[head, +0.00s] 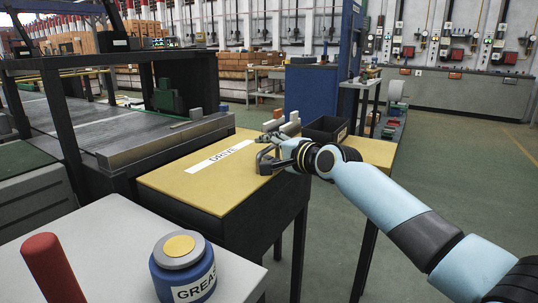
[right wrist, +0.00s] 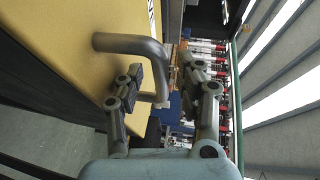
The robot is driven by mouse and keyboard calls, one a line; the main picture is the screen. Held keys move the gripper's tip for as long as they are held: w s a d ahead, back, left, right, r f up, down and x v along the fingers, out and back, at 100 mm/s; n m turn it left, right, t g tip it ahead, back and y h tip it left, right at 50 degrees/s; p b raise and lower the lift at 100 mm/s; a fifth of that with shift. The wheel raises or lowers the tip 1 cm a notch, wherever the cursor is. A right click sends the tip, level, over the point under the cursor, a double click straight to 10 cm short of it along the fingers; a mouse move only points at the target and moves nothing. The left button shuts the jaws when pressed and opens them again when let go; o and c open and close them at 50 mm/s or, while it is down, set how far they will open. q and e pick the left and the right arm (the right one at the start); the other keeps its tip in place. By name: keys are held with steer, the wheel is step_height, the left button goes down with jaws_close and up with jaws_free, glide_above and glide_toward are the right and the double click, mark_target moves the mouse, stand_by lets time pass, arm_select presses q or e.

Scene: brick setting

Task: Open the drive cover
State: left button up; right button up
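The drive cover (head: 190,177) is a flat yellow lid with a white DRIVE label, lying level and closed on a dark box in the middle of the head view. A dark bar handle (head: 264,160) stands on its right part. In the right wrist view the grey bent handle (right wrist: 130,44) reaches in from the yellow surface. My right gripper (head: 275,150) is at the handle. In the right wrist view its two fingers (right wrist: 162,92) are apart, with part of the handle between them and gaps showing. My left gripper is not in view.
A grey table (head: 110,245) in front holds a blue GREASE tin (head: 185,270) and a red upright rod (head: 52,268). A dark bin (head: 325,131) stands beyond the handle. A dark-framed machine (head: 120,120) is at left. Green floor is open at right.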

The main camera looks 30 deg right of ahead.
jaws_close()
stand_by(0.6)
